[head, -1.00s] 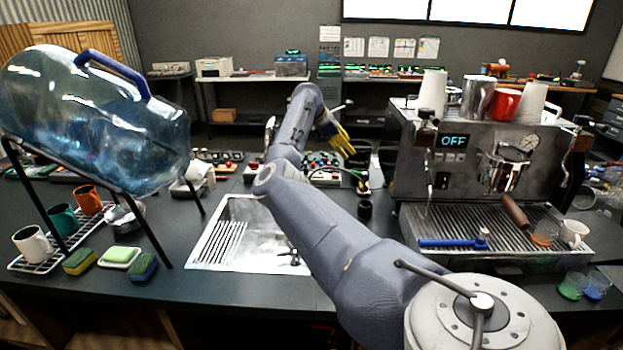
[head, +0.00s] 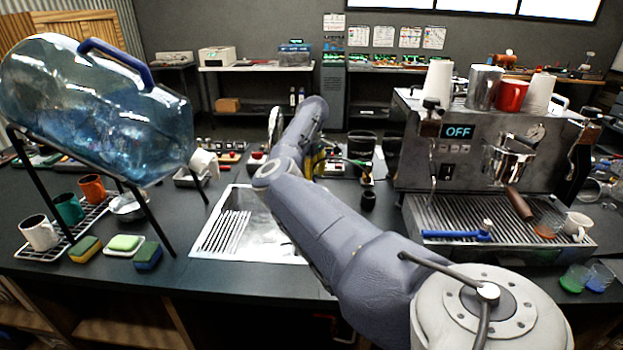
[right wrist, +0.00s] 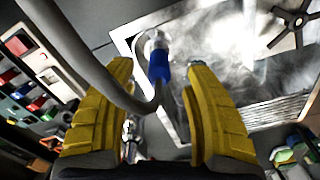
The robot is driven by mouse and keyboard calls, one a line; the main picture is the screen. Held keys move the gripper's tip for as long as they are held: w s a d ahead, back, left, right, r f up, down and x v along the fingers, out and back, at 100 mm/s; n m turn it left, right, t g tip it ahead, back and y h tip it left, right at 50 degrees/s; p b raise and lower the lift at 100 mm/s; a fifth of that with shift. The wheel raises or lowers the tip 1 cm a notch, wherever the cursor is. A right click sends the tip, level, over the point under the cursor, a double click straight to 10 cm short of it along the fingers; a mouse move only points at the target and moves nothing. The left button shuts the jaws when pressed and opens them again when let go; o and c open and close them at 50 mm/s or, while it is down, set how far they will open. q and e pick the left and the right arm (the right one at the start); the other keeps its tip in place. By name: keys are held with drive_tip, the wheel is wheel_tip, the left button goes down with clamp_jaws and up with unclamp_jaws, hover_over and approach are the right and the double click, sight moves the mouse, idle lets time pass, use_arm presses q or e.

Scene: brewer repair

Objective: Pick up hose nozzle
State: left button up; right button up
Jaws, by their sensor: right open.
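A blue piece (right wrist: 159,66) with a pale metal end, which looks like the hose nozzle, shows in the right wrist view over the sink's edge. A grey hose (right wrist: 85,65) curves toward it from the upper left. My right gripper (right wrist: 157,70) is open, with one yellow finger on each side of the blue piece; I cannot tell whether they touch it. In the head view the right gripper's yellow fingers (head: 316,162) are mostly hidden behind my own arm, and I cannot make out the nozzle there. My left gripper is not in view.
The sink (head: 215,248) lies in the dark counter, partly under my right arm. A large blue bottle (head: 95,115) on a stand is at the left, with mugs and sponges below. The espresso machine (head: 475,160) stands at the right. Small parts fill the counter behind.

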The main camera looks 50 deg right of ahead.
drive_tip(key=shift+w+f, duration=0.1)
drive_tip(key=shift+f, duration=2.95)
drive_tip(key=shift+c, duration=0.4)
clamp_jaws()
